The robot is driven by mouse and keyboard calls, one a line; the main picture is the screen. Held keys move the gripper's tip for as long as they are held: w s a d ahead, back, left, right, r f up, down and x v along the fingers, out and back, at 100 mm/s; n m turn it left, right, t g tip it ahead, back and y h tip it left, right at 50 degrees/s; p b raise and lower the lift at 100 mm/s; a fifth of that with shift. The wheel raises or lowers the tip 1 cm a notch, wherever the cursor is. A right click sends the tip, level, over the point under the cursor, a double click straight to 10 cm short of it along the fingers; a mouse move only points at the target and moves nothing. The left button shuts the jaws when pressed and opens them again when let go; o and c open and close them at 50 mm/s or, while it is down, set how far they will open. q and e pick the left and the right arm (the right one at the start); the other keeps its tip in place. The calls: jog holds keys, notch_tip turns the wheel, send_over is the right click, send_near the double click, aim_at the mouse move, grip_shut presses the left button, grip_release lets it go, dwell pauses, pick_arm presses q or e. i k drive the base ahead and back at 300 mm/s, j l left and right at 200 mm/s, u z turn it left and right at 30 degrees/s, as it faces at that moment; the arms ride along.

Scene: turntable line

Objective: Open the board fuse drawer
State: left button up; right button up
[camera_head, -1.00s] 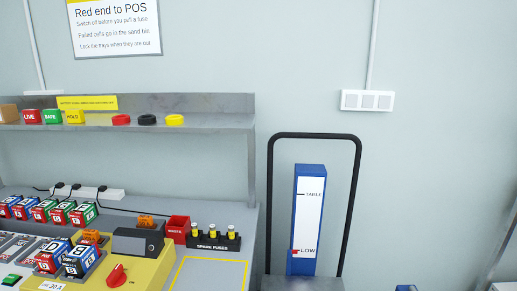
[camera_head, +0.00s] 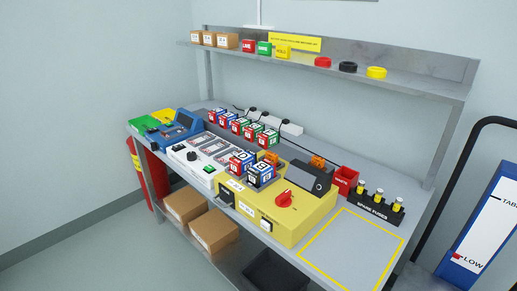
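The yellow board (camera_head: 306,214) stands on the bench, with a red rotary switch (camera_head: 285,199) on its top. Two battery-like blocks marked with letters (camera_head: 261,175) sit at its back left. I cannot tell for certain which one is the fuse drawer. Neither of my grippers is in view.
A rack of spare fuses (camera_head: 375,207) and a red waste bin (camera_head: 345,180) stand right of the board. A bare yellow-outlined area (camera_head: 352,245) lies in front of them. A white charger unit (camera_head: 200,165) is left of the board. A shelf (camera_head: 410,84) overhangs the back.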

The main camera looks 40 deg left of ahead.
aim_at(225, 194)
jog(key=u, duration=1.4)
